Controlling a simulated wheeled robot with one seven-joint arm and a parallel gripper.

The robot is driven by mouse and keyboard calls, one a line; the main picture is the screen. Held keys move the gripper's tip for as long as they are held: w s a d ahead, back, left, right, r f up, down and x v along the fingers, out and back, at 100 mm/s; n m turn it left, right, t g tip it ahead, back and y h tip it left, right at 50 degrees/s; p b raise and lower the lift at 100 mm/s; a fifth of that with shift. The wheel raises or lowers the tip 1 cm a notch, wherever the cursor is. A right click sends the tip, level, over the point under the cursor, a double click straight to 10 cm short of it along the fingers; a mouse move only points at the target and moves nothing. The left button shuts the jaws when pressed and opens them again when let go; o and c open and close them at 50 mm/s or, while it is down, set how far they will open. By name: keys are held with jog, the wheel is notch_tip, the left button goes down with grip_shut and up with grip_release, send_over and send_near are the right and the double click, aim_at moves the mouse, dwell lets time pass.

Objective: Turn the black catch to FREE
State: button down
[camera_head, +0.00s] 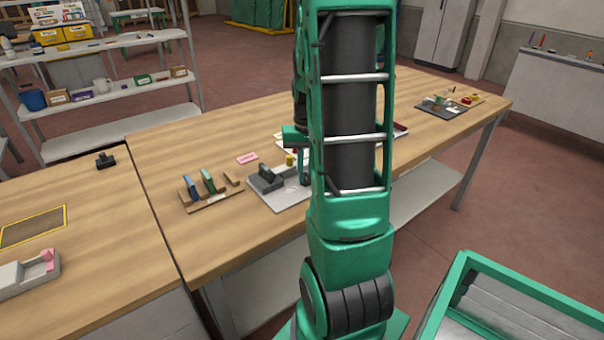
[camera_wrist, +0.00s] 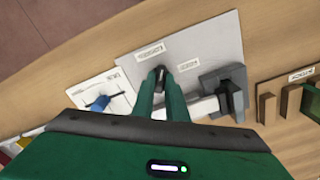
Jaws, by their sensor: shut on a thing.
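The black catch (camera_wrist: 160,71) shows in the wrist view on a light grey plate (camera_wrist: 210,45), between the tips of my green gripper (camera_wrist: 163,84). My gripper is shut on it. Two small labels are on the plate: one (camera_wrist: 150,52) beyond the catch and one (camera_wrist: 187,66) to its right. Their text is too small to read, so I cannot tell which label the catch points at. In the head view the plate (camera_head: 291,196) is on the wooden bench, and my arm hides the catch.
A grey clamp-like fixture (camera_wrist: 228,88) stands on the plate, right of my fingers. A white card with a blue knob (camera_wrist: 98,103) lies left of the plate. A wooden rack with upright pieces (camera_head: 210,198) stands left of the plate in the head view.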

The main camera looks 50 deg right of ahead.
jog(key=m, duration=0.6)
jog(key=shift+w+a, duration=0.1)
jog(key=shift+a, duration=0.1)
jog(key=m, duration=0.5)
jog(key=shift+m, duration=0.3)
jog(key=shift+w, duration=0.1)
jog(key=c, duration=1.8)
grip_release()
jog(key=shift+o, duration=0.2)
jog(key=shift+d, duration=0.1)
notch_tip(320, 180, up, 11)
jog(key=shift+f, duration=0.1)
